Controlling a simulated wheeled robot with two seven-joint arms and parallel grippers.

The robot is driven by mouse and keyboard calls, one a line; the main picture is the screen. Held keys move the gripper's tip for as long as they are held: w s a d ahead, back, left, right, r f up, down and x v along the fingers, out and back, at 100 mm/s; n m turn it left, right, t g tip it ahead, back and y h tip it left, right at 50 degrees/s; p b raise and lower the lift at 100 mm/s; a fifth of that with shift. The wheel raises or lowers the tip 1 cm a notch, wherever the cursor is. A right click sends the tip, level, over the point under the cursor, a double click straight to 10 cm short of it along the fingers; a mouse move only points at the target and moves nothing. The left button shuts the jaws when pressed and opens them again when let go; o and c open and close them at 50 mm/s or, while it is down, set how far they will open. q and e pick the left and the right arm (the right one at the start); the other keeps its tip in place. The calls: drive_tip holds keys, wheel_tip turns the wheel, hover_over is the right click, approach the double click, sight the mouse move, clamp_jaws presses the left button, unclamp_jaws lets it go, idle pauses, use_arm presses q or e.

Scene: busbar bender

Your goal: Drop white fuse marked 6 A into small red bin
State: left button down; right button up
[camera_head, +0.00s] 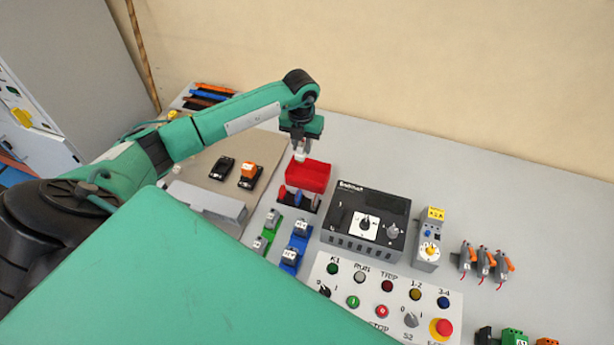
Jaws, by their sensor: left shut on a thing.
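The small red bin (308,178) stands on the grey table, near the middle of the view. My left gripper (300,152) points down above the bin's back left part. It is shut on a small white piece (299,157), which looks like the white fuse. The 6 A marking is too small to read. The fuse appears at or just above the bin's rim; I cannot tell how high. The inside of the bin is partly hidden by its front wall. My right gripper is not in view.
A black device (366,221) with knobs stands right of the bin. Small coloured parts stand in a holder (299,199) in front of the bin. A control panel (385,300) with buttons lies nearer. Black fuse holders (222,168) lie on a beige board at left. The table behind the bin is clear.

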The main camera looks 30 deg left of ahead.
use_arm(q)
wheel_tip(320, 180, down, 2)
drive_tip(key=shift+f+b, duration=0.15)
drive_tip(key=shift+b, duration=0.25)
drive_tip(key=c, duration=1.1)
unclamp_jaws()
wheel_tip(320, 180, up, 14)
drive_tip(key=b, duration=0.4)
drive_tip(key=shift+f, duration=0.1)
